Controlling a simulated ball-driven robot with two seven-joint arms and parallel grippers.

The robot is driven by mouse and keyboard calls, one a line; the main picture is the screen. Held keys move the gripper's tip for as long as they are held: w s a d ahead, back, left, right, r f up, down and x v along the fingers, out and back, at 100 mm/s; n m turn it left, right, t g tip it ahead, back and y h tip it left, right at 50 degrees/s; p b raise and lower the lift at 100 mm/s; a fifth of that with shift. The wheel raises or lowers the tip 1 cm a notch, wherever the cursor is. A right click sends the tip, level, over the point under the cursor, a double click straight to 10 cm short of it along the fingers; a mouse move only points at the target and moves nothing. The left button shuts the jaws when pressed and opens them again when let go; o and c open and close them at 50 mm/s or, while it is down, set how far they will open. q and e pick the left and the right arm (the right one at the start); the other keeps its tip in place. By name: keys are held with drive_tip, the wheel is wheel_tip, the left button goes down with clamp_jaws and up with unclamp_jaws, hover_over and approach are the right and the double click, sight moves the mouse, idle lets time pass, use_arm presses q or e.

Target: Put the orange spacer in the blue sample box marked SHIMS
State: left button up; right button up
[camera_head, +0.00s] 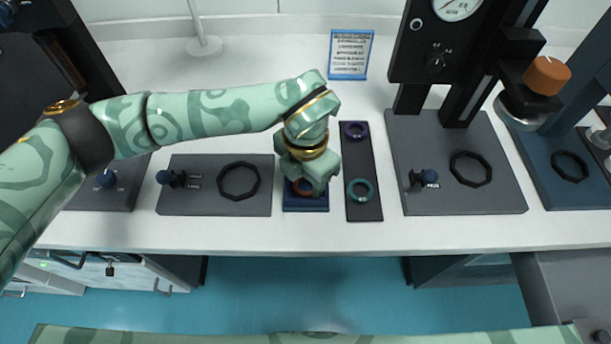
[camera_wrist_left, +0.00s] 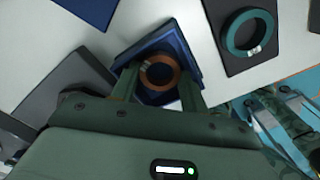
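The orange spacer (camera_wrist_left: 160,72) is a ring. In the left wrist view it sits within the outline of a dark blue box (camera_wrist_left: 183,52), and in the head view only part of the spacer (camera_head: 303,187) shows below my gripper. The blue box (camera_head: 306,207) stands on the bench; its marking cannot be read. My left gripper (camera_head: 312,188) points down over the box. In the wrist view its fingers (camera_wrist_left: 158,85) stand apart on either side of the spacer; whether they touch it cannot be told. My right gripper cannot be made out.
Grey plates with black rings and knobs (camera_head: 239,181) stand on both sides. A black gauge stand (camera_head: 440,60) rises behind right. A sign (camera_head: 350,54) stands behind.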

sight(306, 184)
use_arm(q)
wheel_tip(306, 184, up, 12)
drive_tip(key=p, duration=0.2)
drive_tip(key=shift+p, duration=0.3)
